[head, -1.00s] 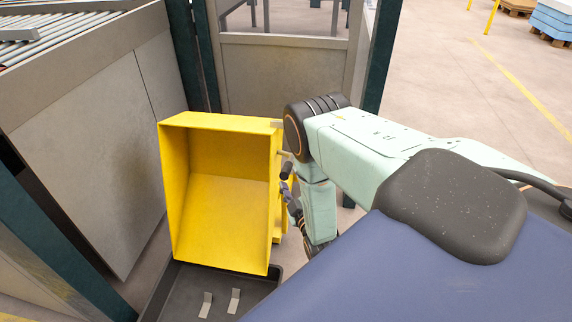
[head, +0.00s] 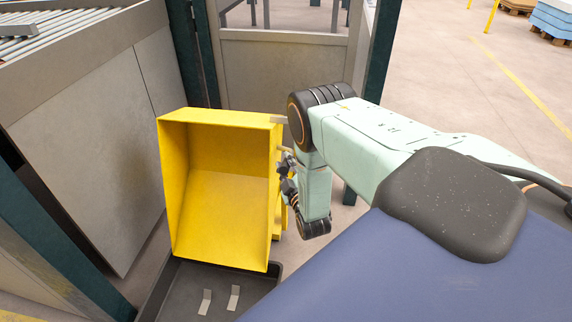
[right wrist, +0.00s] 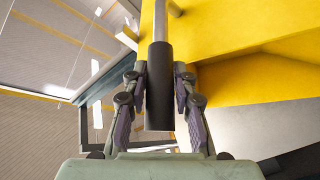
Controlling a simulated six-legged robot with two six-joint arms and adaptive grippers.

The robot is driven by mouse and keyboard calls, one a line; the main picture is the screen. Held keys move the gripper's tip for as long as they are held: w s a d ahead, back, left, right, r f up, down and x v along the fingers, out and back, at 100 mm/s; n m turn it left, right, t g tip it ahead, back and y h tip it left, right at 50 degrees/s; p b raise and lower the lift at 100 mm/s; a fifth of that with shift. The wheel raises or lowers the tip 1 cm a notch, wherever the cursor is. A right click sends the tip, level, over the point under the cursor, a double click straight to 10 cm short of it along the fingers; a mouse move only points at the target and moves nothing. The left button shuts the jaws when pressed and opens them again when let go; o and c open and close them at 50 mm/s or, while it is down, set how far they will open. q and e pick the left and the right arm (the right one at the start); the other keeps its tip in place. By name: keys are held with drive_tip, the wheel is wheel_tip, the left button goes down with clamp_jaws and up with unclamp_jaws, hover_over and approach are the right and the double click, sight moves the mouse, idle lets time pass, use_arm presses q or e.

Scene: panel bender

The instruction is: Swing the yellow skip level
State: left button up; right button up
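The yellow skip (head: 222,205) stands in the middle of the head view, its open side towards me. It is tilted, so I see into its empty inside. A dark cylindrical handle grip (right wrist: 159,85) on a metal bar juts from the skip towards my right wrist camera. My right gripper (right wrist: 160,80) has its fingers on either side of this grip, close to it; I see no firm contact. In the head view my right gripper (head: 286,175) is at the skip's right side, partly hidden by my wrist. My left gripper is not in view.
A dark tray (head: 190,290) with two small light metal pieces (head: 234,298) lies below the skip. A grey machine panel (head: 85,150) stands close on the left, a panelled frame (head: 285,75) behind. Open floor (head: 470,110) lies to the right.

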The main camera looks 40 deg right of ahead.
clamp_jaws()
idle(0.3)
